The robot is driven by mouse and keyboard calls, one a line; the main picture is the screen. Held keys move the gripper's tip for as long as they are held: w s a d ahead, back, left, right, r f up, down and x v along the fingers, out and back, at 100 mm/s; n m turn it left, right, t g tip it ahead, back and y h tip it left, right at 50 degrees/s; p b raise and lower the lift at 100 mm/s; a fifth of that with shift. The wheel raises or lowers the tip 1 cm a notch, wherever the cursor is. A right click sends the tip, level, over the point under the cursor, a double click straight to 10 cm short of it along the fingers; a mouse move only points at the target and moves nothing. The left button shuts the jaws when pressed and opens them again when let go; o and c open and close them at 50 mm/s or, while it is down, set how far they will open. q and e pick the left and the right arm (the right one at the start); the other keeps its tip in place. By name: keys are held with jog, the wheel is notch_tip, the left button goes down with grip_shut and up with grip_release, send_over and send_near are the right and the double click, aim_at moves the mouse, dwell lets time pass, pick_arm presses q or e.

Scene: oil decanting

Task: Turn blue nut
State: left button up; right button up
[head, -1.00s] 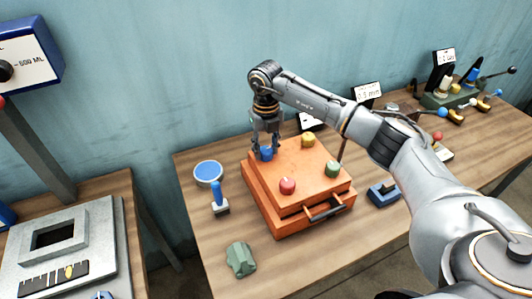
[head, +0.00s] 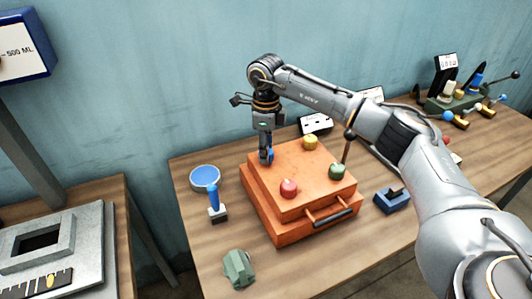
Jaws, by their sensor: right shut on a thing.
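The blue nut (head: 269,155) is at the back left corner of the orange box (head: 300,222). My right gripper (head: 266,157) points straight down from above and is shut on the blue nut; its fingers hide much of the nut. A yellow nut (head: 310,143), a green nut (head: 337,171) and a red nut (head: 289,188) sit on the other corners of the box top. My left gripper is not in view.
A blue-topped round dish (head: 205,178) and a blue-handled tool (head: 215,202) stand left of the box. A green block (head: 239,268) is in front, and a blue block (head: 392,200) is to the right. A dark rod with a ball top (head: 348,150) rises behind the green nut.

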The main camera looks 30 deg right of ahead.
jog(key=n+b, duration=0.1)
jog(key=n, duration=0.3)
jog(key=shift+n, duration=0.4)
dwell(0.4)
jog(key=o, duration=1.2)
jog(key=shift+r, duration=0.25)
notch_tip(320, 180, up, 12)
jog(key=shift+f, duration=0.2)
